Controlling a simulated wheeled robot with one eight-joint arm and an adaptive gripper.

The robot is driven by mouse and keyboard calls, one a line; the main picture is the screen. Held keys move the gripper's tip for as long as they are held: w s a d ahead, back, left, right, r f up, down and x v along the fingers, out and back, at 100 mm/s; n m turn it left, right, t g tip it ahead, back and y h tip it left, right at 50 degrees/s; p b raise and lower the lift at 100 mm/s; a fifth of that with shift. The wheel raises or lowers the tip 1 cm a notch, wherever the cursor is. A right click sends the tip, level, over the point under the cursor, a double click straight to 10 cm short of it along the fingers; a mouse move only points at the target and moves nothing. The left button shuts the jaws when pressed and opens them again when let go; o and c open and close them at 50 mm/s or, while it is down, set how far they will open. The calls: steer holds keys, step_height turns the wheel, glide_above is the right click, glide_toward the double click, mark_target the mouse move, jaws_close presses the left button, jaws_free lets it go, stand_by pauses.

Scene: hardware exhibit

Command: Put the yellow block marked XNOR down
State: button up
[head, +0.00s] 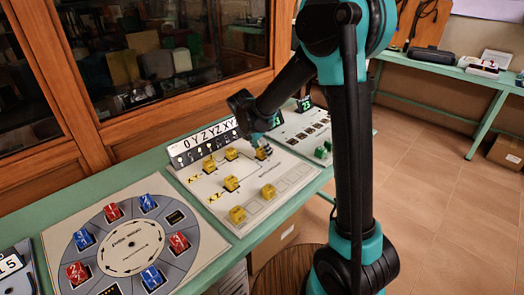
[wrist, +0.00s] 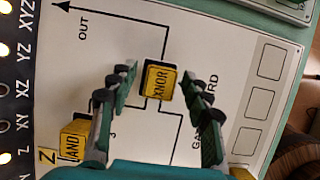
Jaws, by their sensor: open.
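The yellow block marked XNOR (wrist: 160,80) rests on the white logic board (wrist: 225,50), where printed lines meet. My gripper (wrist: 158,78) is open, with one finger on each side of the block. Gaps show between the fingers and the block. In the head view, my gripper (head: 264,147) is over the far right part of the board (head: 253,214) and partly hides a yellow block there.
A yellow AND block (wrist: 74,141) lies to the lower left in the wrist view. Empty printed squares (wrist: 257,103) lie on the right. Several other yellow blocks (head: 231,183) stand on the board. A round dial board (head: 131,246) with red and blue blocks lies nearer.

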steer(key=v, duration=1.1)
steer(key=shift+r, duration=0.4)
steer(key=s+d+f+m+t+y, duration=0.1)
steer(key=s+d+f+m, duration=0.1)
steer(key=d+m, duration=0.5)
steer(key=s+d+f+m+t+y, duration=0.1)
steer(key=s+d+m, duration=0.2)
steer(key=d+m, duration=0.4)
steer(key=s+d+f+m+t+y, duration=0.1)
steer(key=s+d+f+m, duration=0.1)
steer(key=d+m, duration=0.5)
steer(key=shift+s+d+f+m, duration=0.1)
steer(key=shift+s+m, duration=0.15)
steer(key=shift+m, duration=0.55)
steer(key=shift+s+d+f+m, duration=0.15)
steer(key=shift+s+m, duration=0.1)
steer(key=shift+m, duration=0.55)
steer(key=shift+s+f+m, duration=0.1)
steer(key=shift+s+m, duration=0.1)
steer(key=shift+m, duration=0.6)
steer(key=shift+s+d+f+m+t, duration=0.2)
steer(key=shift+s+d+m+t, duration=0.25)
steer(key=shift+m, duration=0.35)
steer(key=s+f+g, duration=0.2)
steer(key=s+f, duration=0.4)
steer(key=s, duration=0.5)
steer(key=shift+a+f+g, duration=0.15)
steer(key=shift+f+g, duration=0.05)
steer(key=shift+g, duration=0.15)
